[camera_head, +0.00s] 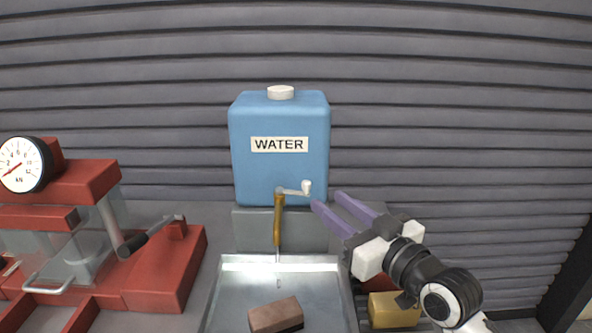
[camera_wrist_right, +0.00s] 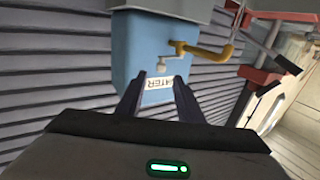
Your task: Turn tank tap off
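The blue water tank (camera_head: 280,165) stands on a grey block against the back wall; it also shows in the right wrist view (camera_wrist_right: 143,45). Its brass tap (camera_head: 278,222) points down at the front, and a thin stream shows below the spout. My left gripper is out of view.
A metal basin (camera_head: 235,265) sits below the tap, with a brown brick (camera_head: 276,315) in it. A red press (camera_head: 155,270) with a round gauge (camera_head: 22,165) stands at the left. A yellow block (camera_head: 393,310) lies under my right arm.

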